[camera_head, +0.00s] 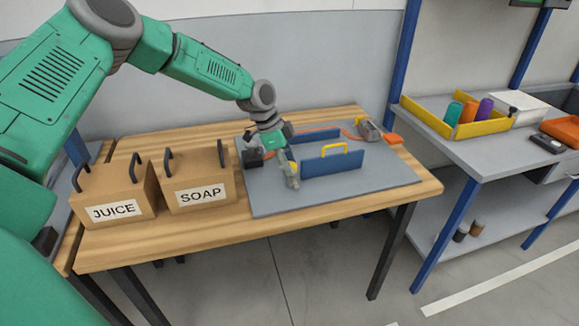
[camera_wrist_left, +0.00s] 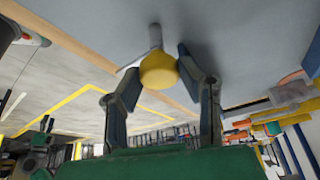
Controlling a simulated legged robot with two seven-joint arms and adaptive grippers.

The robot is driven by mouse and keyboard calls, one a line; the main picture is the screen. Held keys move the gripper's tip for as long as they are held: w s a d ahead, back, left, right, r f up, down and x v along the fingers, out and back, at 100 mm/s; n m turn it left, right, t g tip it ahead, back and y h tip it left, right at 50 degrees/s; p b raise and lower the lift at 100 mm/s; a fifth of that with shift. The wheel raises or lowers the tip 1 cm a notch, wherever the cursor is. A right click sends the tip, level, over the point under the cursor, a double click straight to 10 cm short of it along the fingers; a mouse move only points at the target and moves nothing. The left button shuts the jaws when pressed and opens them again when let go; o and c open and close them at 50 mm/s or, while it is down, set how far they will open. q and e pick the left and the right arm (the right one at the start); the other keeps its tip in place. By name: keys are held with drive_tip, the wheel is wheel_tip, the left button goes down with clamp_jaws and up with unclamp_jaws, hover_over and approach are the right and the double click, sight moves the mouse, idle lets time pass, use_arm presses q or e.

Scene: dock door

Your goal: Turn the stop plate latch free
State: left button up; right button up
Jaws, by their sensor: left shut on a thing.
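The latch (camera_head: 293,182) is a grey piece on the grey board, left of a blue plate (camera_head: 332,163) with a yellow handle (camera_head: 335,148). In the left wrist view a round yellow knob (camera_wrist_left: 158,71) with a grey stem (camera_wrist_left: 155,36) lies between my fingertips. My left gripper (camera_head: 286,160) comes down over the latch and is shut on its yellow knob; it also shows in the left wrist view (camera_wrist_left: 158,75). The gripper hides part of the latch in the head view. My right gripper is not in view.
Boxes marked JUICE (camera_head: 107,192) and SOAP (camera_head: 194,176) stand left of the grey board (camera_head: 360,190). A second blue plate (camera_head: 312,138) stands behind. A grey device (camera_head: 369,130) with orange parts sits at the back right. The board's front right is clear.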

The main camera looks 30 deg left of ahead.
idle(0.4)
use_arm(q)
drive_tip(key=o, duration=1.1)
drive_tip(key=shift+f, duration=0.15)
drive_tip(key=shift+w, duration=0.2)
drive_tip(key=shift+a, duration=0.1)
drive_tip(key=shift+s+r, duration=0.1)
drive_tip(key=shift+r, duration=0.15)
drive_tip(key=v, duration=1.1)
drive_tip(key=shift+a, duration=0.25)
